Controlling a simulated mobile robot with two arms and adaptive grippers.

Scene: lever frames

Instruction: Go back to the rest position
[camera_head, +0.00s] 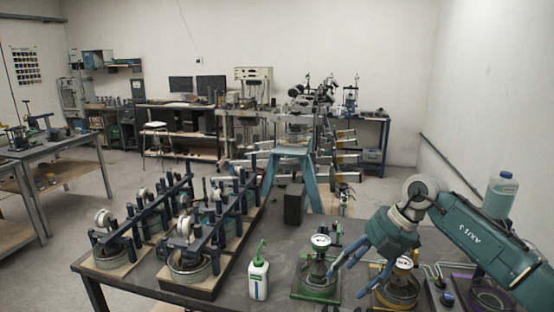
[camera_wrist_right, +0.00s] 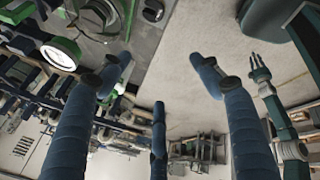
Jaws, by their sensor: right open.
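My right gripper (camera_head: 354,282) hangs above the front right of the dark workbench (camera_head: 275,262), its blue fingers spread and empty. It stands between a green-based gauge fixture (camera_head: 318,262) and a yellow-ringed fixture (camera_head: 400,290), partly in front of the latter. I cannot tell whether it touches either. In the right wrist view its fingers (camera_wrist_right: 160,82) are apart with nothing between them. A dark green hand (camera_wrist_right: 260,75) at the right of that view looks like my left gripper; its finger state is unclear. The left gripper does not show in the head view.
Several lever frames (camera_head: 195,225) fill the bench's left. A white bottle with a green spout (camera_head: 258,278) stands at the front middle. A purple-based fixture (camera_head: 490,298) is partly hidden by my right arm.

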